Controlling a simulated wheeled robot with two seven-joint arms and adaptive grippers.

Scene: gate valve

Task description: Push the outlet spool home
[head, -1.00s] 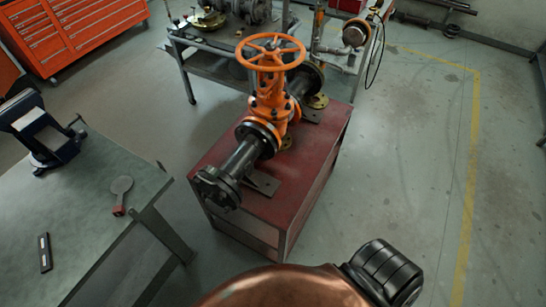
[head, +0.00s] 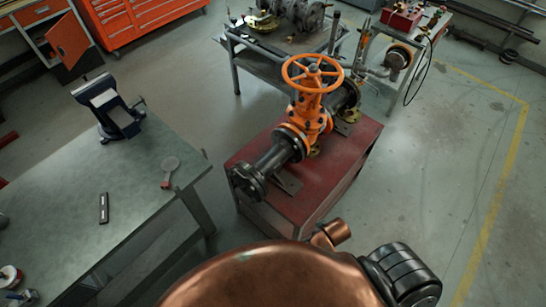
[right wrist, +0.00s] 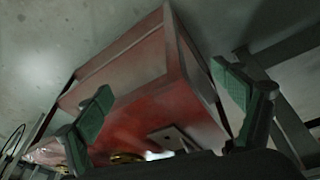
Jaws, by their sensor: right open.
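The orange gate valve (head: 311,112) with its orange handwheel (head: 312,73) stands upright on the red cart (head: 345,175). A black spool (head: 273,160) with a round end flange (head: 246,182) extends from its near side, over a bracket on the cart. Another black spool (head: 343,98) is on the far side, partly hidden by the valve. I cannot tell which is the outlet, or whether a gap is left at either joint. My right gripper (right wrist: 162,78) is open and empty in the right wrist view, its green-padded fingers apart with the red cart (right wrist: 145,105) beyond. My left gripper is not in view.
A grey bench (head: 70,195) at left holds a vise (head: 117,115), a round-headed paddle-shaped tool (head: 170,168) and a small dark bar (head: 103,208). A metal table (head: 262,57) with parts stands behind the valve. Floor right of the cart is clear.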

